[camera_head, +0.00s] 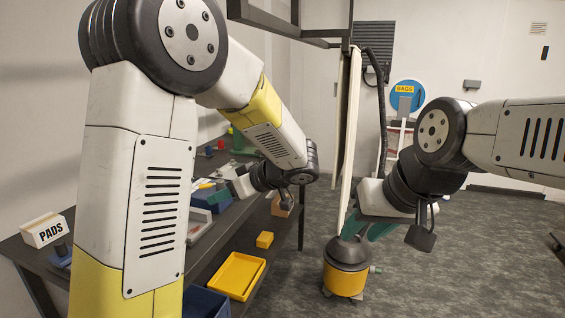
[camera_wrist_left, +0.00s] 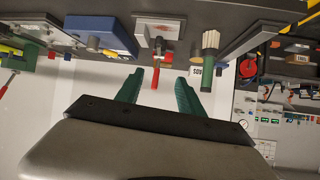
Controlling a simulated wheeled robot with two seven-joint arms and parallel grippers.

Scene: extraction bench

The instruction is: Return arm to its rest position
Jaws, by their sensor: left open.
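My left arm comes in from the left in the head view and bends down to the bench.
The dark bench (camera_head: 232,218) runs along the left wall with small items on it. A PADS box (camera_head: 44,229) stands at its near end. A yellow tray (camera_head: 236,275) and blue bin (camera_head: 206,303) are low down. A pale upright panel (camera_head: 348,135) stands mid-view. Grey floor at right is mostly clear.

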